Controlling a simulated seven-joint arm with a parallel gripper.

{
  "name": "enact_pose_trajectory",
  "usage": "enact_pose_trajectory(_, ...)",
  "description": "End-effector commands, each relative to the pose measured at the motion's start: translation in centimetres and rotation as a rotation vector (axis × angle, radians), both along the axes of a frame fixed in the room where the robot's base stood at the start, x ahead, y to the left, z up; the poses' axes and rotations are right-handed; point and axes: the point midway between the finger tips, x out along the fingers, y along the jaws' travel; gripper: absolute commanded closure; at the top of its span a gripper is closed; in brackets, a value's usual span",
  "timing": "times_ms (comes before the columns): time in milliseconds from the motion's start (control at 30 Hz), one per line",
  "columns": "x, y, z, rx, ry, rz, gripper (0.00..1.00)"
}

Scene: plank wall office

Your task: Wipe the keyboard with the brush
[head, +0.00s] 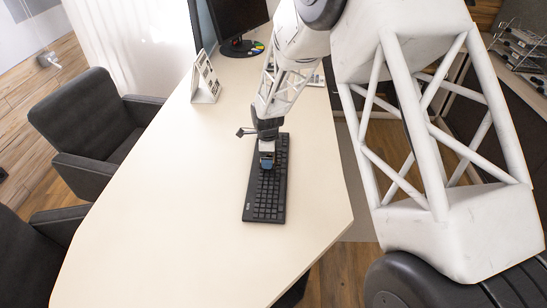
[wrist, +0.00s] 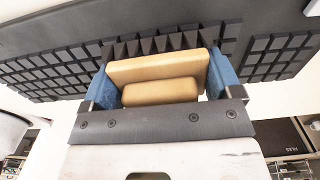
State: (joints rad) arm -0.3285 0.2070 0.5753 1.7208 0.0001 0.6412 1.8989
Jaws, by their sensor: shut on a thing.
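The black keyboard (head: 266,200) lies on the pale desk, in the middle of the head view. It also spans the upper part of the wrist view (wrist: 50,72). My gripper (head: 267,160) is over the middle of the keyboard, pointing down. In the wrist view its blue fingers are shut on the brush (wrist: 160,80), a tan block with a row of dark pointed bristles along its far edge. The bristles are at the keys; I cannot tell how firmly they touch. In the head view the brush is mostly hidden by the gripper.
The desk (head: 170,190) is clear to the left of the keyboard and in front of it. A desk calendar (head: 205,78) and a monitor (head: 238,22) stand farther back. Dark armchairs (head: 90,125) stand along the left side.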

Motion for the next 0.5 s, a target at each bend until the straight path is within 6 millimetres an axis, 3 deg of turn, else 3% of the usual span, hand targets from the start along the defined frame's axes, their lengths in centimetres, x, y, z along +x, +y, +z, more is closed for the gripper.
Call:
enact_pose_trajectory(33,0.1,0.0,1.1,0.002,-0.005,-0.001,0.38)
enact_pose_trajectory(500,0.1,-0.1,5.2,0.001,-0.004,-0.001,0.38)
